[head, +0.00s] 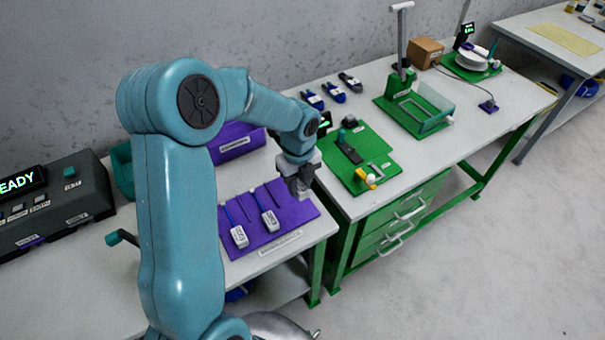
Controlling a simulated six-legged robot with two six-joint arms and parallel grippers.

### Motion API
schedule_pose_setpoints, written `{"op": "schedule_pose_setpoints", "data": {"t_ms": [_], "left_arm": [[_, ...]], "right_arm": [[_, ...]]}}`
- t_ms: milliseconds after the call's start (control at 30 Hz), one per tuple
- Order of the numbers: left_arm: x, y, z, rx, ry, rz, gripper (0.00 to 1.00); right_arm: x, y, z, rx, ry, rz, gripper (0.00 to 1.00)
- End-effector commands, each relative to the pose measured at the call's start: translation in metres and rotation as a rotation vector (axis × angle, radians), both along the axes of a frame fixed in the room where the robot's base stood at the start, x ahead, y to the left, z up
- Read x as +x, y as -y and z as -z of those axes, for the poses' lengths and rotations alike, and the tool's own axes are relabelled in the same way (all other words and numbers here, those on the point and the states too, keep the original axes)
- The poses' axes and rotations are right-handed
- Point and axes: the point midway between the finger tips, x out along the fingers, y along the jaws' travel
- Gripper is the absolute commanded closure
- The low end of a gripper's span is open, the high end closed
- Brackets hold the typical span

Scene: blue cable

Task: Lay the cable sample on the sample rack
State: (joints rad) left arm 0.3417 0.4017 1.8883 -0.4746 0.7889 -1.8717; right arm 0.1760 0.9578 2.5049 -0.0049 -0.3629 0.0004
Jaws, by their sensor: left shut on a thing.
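The sample rack (292,214) is a flat purple board with dark slots on the near table. Two cable samples with white tags lie on its left and middle part: one tag (239,236) is at the left, the other (270,220) is to its right. My left gripper (301,190) is over the right part of the rack, pointing down, and is shut on a cable sample. The held sample is mostly hidden by the fingers, and I cannot tell whether it touches the rack. My right gripper is out of view.
A dark console (58,208) with a lit READY display stands at the left. A purple bin (237,140) is behind the rack. Green fixtures (352,160) (415,105) stand on the table to the right. Open floor lies at the lower right.

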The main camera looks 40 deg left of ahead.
Motion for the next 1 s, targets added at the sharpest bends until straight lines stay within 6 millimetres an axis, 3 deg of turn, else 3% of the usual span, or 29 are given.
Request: {"op": "schedule_pose_setpoints", "data": {"t_ms": [267,700,1000], "left_arm": [[0.003,-0.001,0.014,0.001,0.001,-0.004,1.0],[0.001,-0.002,0.055,0.001,0.001,-0.004,1.0],[0.0,-0.002,0.058,0.0,0.002,-0.004,1.0]], "right_arm": [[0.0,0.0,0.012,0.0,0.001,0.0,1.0],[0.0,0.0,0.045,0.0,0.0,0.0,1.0],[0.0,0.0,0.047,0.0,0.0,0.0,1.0]]}}
